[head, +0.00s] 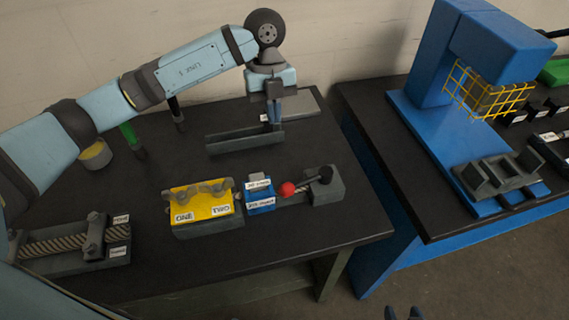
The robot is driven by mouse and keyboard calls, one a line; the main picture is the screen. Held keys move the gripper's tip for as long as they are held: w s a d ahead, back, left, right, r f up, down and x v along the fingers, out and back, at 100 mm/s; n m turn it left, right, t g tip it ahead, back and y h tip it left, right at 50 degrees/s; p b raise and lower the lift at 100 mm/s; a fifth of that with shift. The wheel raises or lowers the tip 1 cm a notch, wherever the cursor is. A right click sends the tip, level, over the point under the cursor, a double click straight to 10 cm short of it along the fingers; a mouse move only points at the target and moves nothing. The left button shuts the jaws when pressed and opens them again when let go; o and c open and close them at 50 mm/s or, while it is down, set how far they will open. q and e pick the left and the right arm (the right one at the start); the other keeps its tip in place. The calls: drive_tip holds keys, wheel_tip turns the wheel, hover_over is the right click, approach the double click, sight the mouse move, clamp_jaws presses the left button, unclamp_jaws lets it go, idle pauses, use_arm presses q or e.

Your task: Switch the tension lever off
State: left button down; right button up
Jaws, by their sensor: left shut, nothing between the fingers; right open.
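A lever with a red ball knob (287,189) sits just right of a small blue block (260,201) with white labels. A dark grey block (326,190) stands further right, with a black-knobbed handle (325,172) leaning over it. I cannot tell for certain which of the two is the tension lever, and the small labels are hard to read. My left gripper (273,117) is shut and empty, pointing down over the back of the table, behind the blue block. My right gripper (403,313) is open, only its fingertips showing at the bottom edge, away from the table.
A grey tray (245,141) lies below my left gripper. A blue press (440,70) with a yellow guard stands on the right table.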

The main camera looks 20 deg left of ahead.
use_arm(q)
drive_tip(key=s+d+f+p, duration=0.1)
drive_tip(key=s+d+f, duration=0.1)
drive_tip(key=f, duration=0.3)
drive_tip(key=s+d+f+p, duration=0.1)
drive_tip(key=s+d+f, duration=0.1)
drive_tip(key=f, duration=0.3)
drive_tip(key=shift+s+f, duration=0.15)
drive_tip(key=shift+s, duration=0.7)
